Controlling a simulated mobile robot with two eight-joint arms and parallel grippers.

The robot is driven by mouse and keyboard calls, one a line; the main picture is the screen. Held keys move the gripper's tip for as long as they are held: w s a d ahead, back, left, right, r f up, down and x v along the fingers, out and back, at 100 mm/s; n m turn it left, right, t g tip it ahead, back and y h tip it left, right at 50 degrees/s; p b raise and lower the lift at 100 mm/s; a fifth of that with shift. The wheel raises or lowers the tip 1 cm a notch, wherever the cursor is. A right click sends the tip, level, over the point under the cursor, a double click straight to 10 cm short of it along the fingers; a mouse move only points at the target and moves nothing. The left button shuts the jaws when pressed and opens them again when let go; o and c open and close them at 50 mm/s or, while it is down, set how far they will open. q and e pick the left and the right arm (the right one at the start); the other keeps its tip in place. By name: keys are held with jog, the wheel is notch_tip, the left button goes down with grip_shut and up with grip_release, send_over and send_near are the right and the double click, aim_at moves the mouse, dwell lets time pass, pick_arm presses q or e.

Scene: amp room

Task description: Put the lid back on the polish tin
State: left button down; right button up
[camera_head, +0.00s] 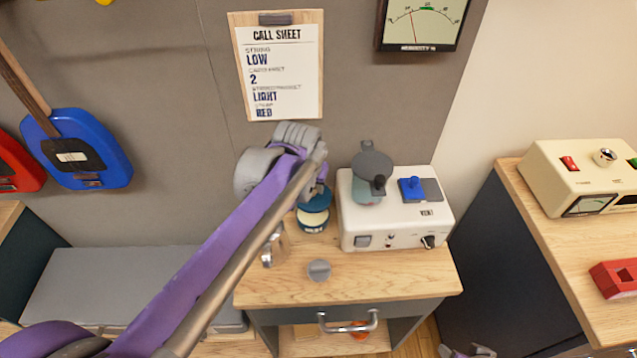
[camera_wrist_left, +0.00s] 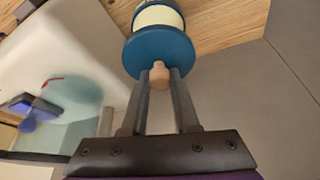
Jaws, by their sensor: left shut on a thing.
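The polish tin (camera_head: 312,220) is a short cream cylinder with a blue base on the wooden cabinet top, left of the cream box. Its blue lid (camera_head: 319,198) is right above it, and I cannot tell whether the two touch. My left gripper (camera_head: 321,180) is over the lid. In the left wrist view my gripper (camera_wrist_left: 159,82) is shut on the lid's pale wooden knob (camera_wrist_left: 159,74). The blue lid (camera_wrist_left: 157,52) lies beyond the fingertips, with the cream tin (camera_wrist_left: 158,15) behind it. What seems to be my right gripper (camera_head: 466,351) shows only partly at the bottom edge.
A cream box (camera_head: 390,238) with knobs, a grey round piece and a blue switch stands close right of the tin. A grey disc (camera_head: 319,270) lies in front. A small shiny object (camera_head: 272,250) stands left of it. The front right of the cabinet top is clear.

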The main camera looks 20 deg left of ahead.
aim_at(312, 200)
pick_arm(q)
jog(key=shift+a+f+b, duration=0.1)
jog(key=shift+f+b, duration=0.5)
jog(key=shift+f, duration=0.2)
notch_tip(312, 200, down, 2)
jog(key=shift+f+b, duration=0.2)
jog(key=shift+b, duration=0.8)
jog(key=shift+f+b, duration=0.7)
jog(key=shift+f, duration=0.5)
jog(key=shift+f+p, duration=0.15)
jog(key=shift+p, duration=0.25)
dwell(0.4)
jog(key=shift+c, duration=0.6)
grip_release()
